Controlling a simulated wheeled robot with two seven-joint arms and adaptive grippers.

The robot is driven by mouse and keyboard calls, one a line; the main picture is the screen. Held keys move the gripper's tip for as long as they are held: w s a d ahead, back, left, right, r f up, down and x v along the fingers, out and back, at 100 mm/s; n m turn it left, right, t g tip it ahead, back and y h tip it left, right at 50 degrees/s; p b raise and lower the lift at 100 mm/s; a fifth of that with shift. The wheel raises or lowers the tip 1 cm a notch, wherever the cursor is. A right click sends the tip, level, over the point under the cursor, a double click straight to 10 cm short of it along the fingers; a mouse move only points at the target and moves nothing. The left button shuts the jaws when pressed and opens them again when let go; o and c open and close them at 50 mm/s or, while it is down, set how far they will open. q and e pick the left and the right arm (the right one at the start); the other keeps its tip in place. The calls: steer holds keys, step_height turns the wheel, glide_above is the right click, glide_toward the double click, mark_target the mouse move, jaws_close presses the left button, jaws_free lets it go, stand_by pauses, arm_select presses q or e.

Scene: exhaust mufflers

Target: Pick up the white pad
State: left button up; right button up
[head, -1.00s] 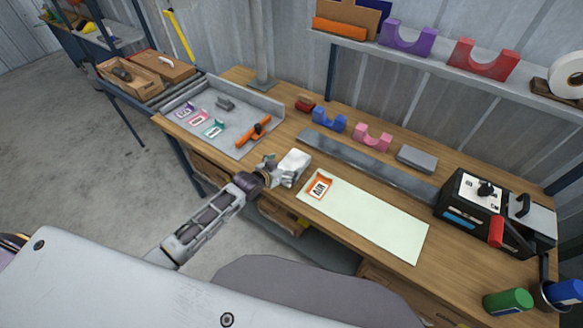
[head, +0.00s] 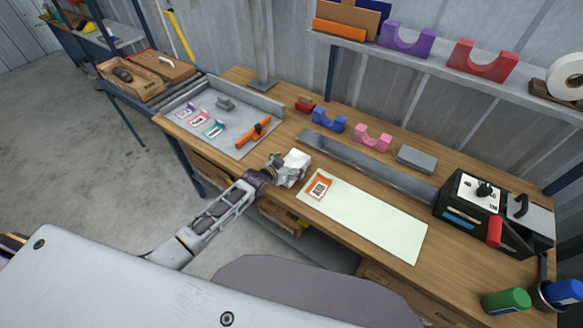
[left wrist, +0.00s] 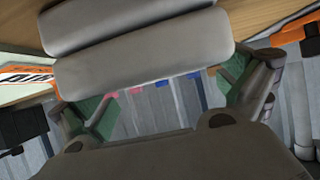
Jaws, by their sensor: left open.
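The white pad (head: 297,161) lies near the front edge of the wooden bench, left of the pale green mat. It looks like a folded, rounded block. My left gripper (head: 279,170) is right at its left side and overlaps it in the head view. In the left wrist view the pad (left wrist: 145,45) fills the upper middle, in two rounded layers. The open left gripper (left wrist: 170,98) has its green-lined fingers apart there, with the pad just beyond or between them; I cannot tell whether they touch it. My right gripper is not in view.
The pale green mat (head: 375,222) bears an orange-edged label card (head: 319,186). A grey tray (head: 265,103) with cards and an orange tool stands at the left. A metal strip (head: 365,165) lies behind. A black machine (head: 470,205) stands at the right.

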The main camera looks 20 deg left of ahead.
arm_select(q)
steer(key=shift+w+d+f, duration=0.15)
steer(key=shift+w+f, duration=0.15)
steer(key=shift+w, duration=0.2)
steer(key=shift+c, duration=0.4)
steer(key=c, duration=0.5)
steer(key=shift+s, duration=0.15)
steer(key=shift+c, duration=0.7)
